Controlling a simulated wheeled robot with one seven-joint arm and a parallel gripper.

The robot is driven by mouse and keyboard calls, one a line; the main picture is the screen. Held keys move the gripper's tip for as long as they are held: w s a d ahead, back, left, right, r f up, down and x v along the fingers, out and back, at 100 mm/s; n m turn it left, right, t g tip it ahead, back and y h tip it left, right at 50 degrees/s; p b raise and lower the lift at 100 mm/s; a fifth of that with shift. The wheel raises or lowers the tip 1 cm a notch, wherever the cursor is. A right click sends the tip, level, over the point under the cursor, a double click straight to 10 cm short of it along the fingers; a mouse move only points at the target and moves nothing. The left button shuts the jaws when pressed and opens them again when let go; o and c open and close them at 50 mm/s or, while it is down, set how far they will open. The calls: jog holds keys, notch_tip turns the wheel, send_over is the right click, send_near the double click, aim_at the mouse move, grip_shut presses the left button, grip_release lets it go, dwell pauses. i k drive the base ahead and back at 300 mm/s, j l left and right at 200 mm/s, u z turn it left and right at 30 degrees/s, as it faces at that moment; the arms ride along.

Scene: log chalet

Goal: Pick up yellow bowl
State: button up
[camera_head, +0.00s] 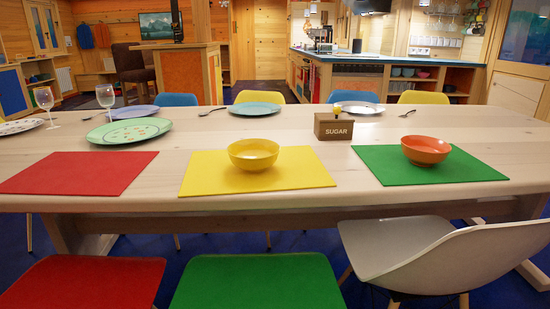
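The yellow bowl (253,161) stands upright on the yellow placemat (305,172), near the front edge of the table, and looks empty. No part of my gripper shows in the head view, so its state and its distance from the bowl are hidden.
The wooden table (200,141) also bears an orange bowl (426,154) on a green placemat (385,168), a sugar box (333,127), plates and wine glasses (105,98). Red (84,283), green (258,281) and white (435,255) chairs stand along the near side.

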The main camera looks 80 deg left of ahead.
aim_at(252, 156)
jog(key=i+u, duration=0.2)
jog(key=u, duration=0.15)
jog(key=i+u, duration=0.2)
jog(key=u, duration=0.15)
jog(key=i+l+u, duration=0.1)
jog(key=u, duration=0.25)
jog(key=i, duration=0.05)
